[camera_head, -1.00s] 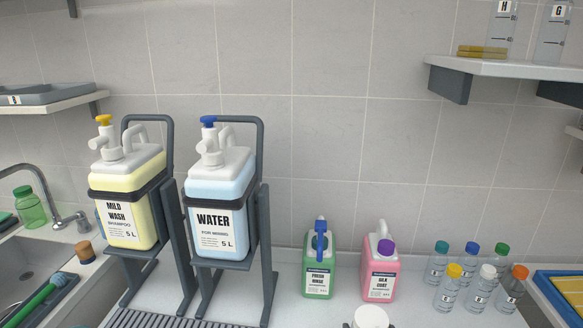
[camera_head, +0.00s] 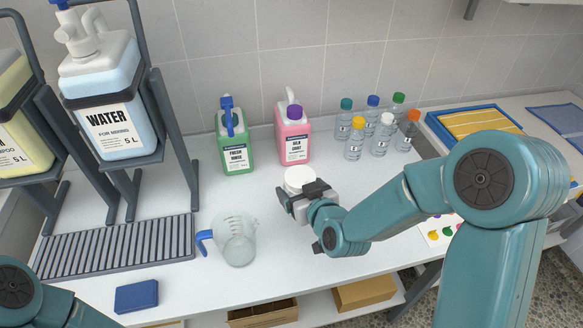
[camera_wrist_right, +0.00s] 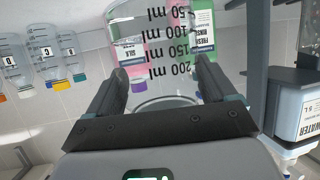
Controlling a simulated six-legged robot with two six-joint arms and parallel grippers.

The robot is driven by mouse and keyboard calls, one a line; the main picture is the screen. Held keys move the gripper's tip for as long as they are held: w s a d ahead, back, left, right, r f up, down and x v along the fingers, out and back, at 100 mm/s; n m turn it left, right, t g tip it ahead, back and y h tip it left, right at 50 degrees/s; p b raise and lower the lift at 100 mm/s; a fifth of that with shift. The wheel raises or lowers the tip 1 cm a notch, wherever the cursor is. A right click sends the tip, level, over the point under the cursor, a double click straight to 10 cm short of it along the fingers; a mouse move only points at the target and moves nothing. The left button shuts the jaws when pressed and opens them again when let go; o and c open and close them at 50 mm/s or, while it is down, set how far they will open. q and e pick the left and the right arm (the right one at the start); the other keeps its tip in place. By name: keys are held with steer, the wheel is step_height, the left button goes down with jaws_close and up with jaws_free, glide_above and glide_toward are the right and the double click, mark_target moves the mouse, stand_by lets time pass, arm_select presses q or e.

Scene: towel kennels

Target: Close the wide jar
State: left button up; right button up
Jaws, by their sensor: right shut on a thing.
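A round white top (camera_head: 299,178), which looks like the wide jar's lid, shows just beyond my right gripper (camera_head: 306,192) in the head view. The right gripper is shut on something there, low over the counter. In the right wrist view, a clear vessel with ml marks (camera_wrist_right: 165,45), apparently the wide jar, stands upside down in the picture between and beyond the fingers (camera_wrist_right: 165,75). A pale curved rim shows between the fingers. The gripper hides the near side, so I cannot tell whether the lid is seated. My left gripper is out of view; only its arm shows.
A clear jug (camera_head: 236,240) with a blue handle stands left of the gripper. Behind are a green bottle (camera_head: 235,150), a pink bottle (camera_head: 293,143) and several small capped bottles (camera_head: 355,145). A drain grate (camera_head: 115,250) and blue block (camera_head: 136,296) lie left.

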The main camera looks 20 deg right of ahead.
steer(key=shift+s+a+f+n+g+y, duration=0.65)
steer(key=shift+s+a+n+g+y, duration=0.65)
steer(key=shift+s+n+y, duration=0.6)
steer(key=shift+s+a+f+n+g+y, duration=0.7)
steer(key=shift+s+a+n+g+y, duration=0.4)
steer(key=shift+s+a+n+y, duration=0.65)
steer(key=shift+s+a+f+n+g+y, duration=0.65)
steer(key=shift+s+a+n+g+y, duration=0.55)
steer(key=shift+s+n+y, duration=0.9)
steer(key=shift+w, duration=0.2)
jaws_close()
